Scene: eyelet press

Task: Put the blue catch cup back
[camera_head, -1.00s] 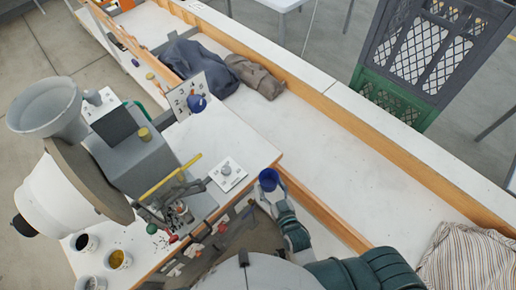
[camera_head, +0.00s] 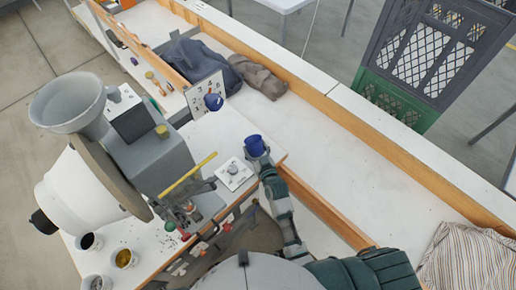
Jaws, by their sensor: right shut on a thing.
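The blue catch cup (camera_head: 254,145) is upright in my right gripper (camera_head: 262,158), which is shut on it. The cup is over or near the right edge of the white workbench, just right of a small white plate with a round knob (camera_head: 233,172). I cannot tell whether the cup touches the surface. The grey eyelet press (camera_head: 155,150) stands to the left, with a yellow bar (camera_head: 188,174) at its front. My left gripper is not in view.
A sign board with a blue round thing (camera_head: 213,101) stands behind the press. Cups (camera_head: 123,258) stand at the front left. A wooden-edged white shelf (camera_head: 340,150) runs along the right, with dark cloth (camera_head: 203,62) on it. Striped cloth (camera_head: 465,260) lies at the lower right.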

